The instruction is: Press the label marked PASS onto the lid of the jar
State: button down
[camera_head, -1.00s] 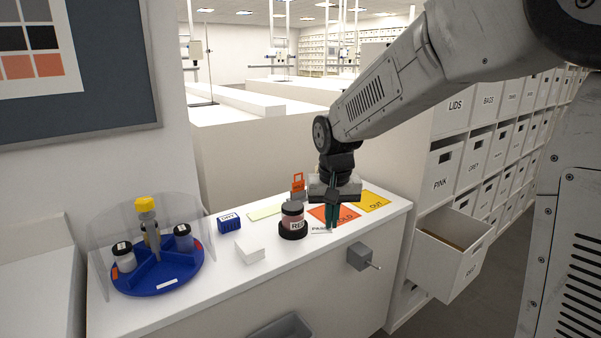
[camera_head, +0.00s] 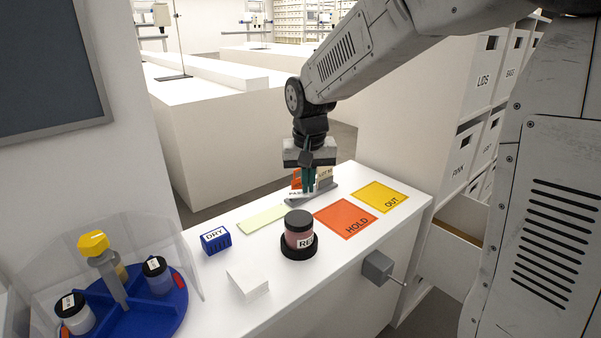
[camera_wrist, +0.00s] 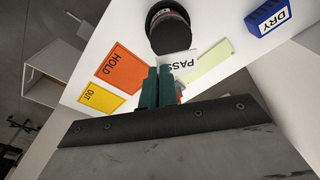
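The jar (camera_head: 299,236) is pink with a dark lid (camera_head: 299,220) and a label reading RE, partly cut off from view. It stands upright in a black round holder (camera_head: 298,252) on the white counter. Its dark lid also shows in the wrist view (camera_wrist: 171,36). My gripper (camera_head: 309,186) is behind the jar in the head view, its green fingers pointing down. The fingers look closed on the white PASS label (camera_head: 295,193). In the wrist view the label (camera_wrist: 178,62) juts out from the fingertips (camera_wrist: 158,82) toward the jar, apart from the lid.
A grey stand (camera_head: 311,197) with small cards is behind my fingers. An orange HOLD mat (camera_head: 345,217) and a yellow OUT mat (camera_head: 382,196) lie right. A blue DRY block (camera_head: 215,240), a white stack (camera_head: 248,281) and a blue carousel (camera_head: 150,317) are left. A grey box (camera_head: 376,267) juts from the front.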

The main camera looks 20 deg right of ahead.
aim_at(308, 216)
jog(key=shift+w+d, duration=0.1)
dwell(0.3)
jog(key=shift+f, duration=2.9)
jog(key=shift+f, duration=0.65)
jog(key=c, duration=1.6)
grip_release()
jog(key=shift+r, duration=0.1)
jog(key=shift+r, duration=2.95)
jog(key=shift+s, duration=0.2)
